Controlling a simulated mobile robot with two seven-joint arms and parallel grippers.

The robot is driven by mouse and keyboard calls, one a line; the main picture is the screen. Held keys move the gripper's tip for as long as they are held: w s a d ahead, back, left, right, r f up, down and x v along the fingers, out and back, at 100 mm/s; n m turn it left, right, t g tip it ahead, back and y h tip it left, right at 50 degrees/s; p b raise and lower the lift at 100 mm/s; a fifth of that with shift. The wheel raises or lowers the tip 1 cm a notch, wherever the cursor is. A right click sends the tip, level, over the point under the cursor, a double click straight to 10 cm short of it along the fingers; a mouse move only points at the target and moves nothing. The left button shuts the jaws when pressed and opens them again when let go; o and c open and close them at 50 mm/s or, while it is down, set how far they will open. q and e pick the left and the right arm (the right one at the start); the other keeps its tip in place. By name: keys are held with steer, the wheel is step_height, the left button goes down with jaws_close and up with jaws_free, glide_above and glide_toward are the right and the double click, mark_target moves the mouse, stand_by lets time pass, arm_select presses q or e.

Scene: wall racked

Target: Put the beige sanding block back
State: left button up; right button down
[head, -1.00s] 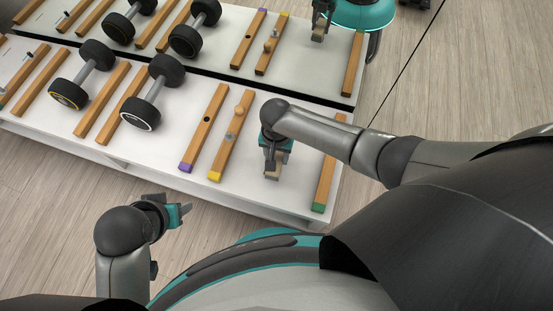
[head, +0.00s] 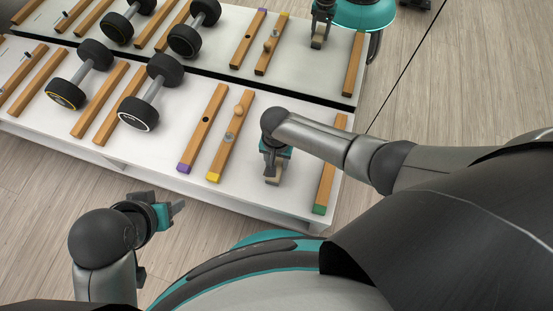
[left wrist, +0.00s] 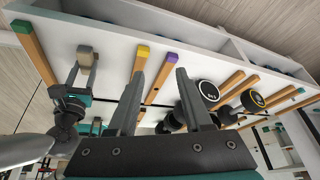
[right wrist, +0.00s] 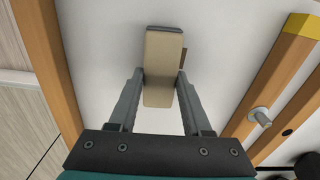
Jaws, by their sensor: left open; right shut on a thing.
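The beige sanding block (head: 272,180) is held by my right gripper (head: 273,169) over the white shelf, between the yellow-ended bar and the green-ended bar. In the right wrist view the block (right wrist: 163,52) stands between both fingers (right wrist: 159,78), with a dark strip at its far end. I cannot tell whether it touches the shelf. The block also shows in the left wrist view (left wrist: 84,77). My left gripper (head: 178,208) is open and empty, in front of the shelf's near edge; its spread fingers show in the left wrist view (left wrist: 160,75).
The white shelf (head: 240,193) carries wooden bars: a green-ended one (head: 328,172), a yellow-ended one with pegs (head: 225,150) and a purple-ended one (head: 200,133). Dumbbells (head: 145,98) lie at left. A mirror (head: 300,75) behind reflects this. White surface is bare around the block.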

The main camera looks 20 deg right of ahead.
steer(key=shift+f, duration=0.15)
steer(key=c, duration=0.8)
jaws_free()
steer(key=o, duration=0.5)
steer(key=shift+c, duration=0.2)
arm_select(q)
steer(key=shift+s+r, duration=0.25)
steer(key=shift+f, duration=0.1)
